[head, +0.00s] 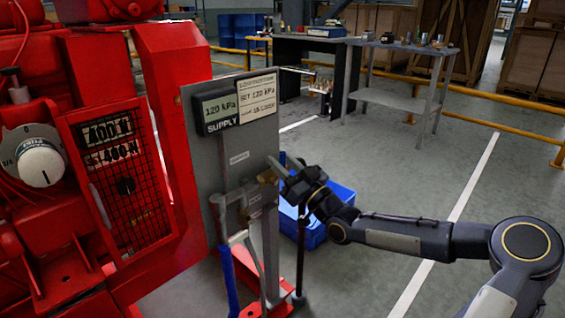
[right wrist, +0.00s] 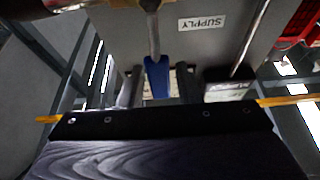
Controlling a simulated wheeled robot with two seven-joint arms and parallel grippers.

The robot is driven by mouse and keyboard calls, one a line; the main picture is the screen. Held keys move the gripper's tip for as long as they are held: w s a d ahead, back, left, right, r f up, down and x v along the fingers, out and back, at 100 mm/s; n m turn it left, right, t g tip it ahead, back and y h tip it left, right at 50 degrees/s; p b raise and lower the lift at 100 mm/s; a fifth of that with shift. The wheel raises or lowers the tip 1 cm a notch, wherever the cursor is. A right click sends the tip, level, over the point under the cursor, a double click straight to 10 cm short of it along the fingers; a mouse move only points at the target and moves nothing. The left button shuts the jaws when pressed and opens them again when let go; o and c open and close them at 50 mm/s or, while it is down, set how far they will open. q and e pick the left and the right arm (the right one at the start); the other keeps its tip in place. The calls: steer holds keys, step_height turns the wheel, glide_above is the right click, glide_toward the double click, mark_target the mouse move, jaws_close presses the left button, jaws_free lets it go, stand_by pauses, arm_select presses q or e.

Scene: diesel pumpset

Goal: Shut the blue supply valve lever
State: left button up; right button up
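The blue supply valve lever (right wrist: 157,78) shows in the right wrist view as a blue grip on a metal stem, in front of the grey panel (right wrist: 125,40). A SUPPLY label (right wrist: 203,22) is beside it. My right gripper (right wrist: 159,80) has one finger on each side of the blue grip, with gaps showing, so it looks open around it. In the head view my right gripper (head: 279,172) is beside the right edge of the panel (head: 216,140). It seems to hide the lever's grip there. My left gripper is not in view.
A SUPPLY gauge (head: 219,108) reads 120 kPa, next to a setting card (head: 257,97). The red pumpset (head: 175,120) fills the left. A blue bin (head: 318,232) is behind my gripper. Open floor lies to the right.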

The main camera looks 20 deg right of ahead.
steer(key=shift+o, duration=0.7)
steer(key=shift+s+d, duration=0.15)
steer(key=shift+s, duration=0.1)
steer(key=p+v, duration=0.2)
steer(key=v, duration=0.5)
steer(key=shift+s+f, duration=0.1)
steer(key=shift+f, duration=0.05)
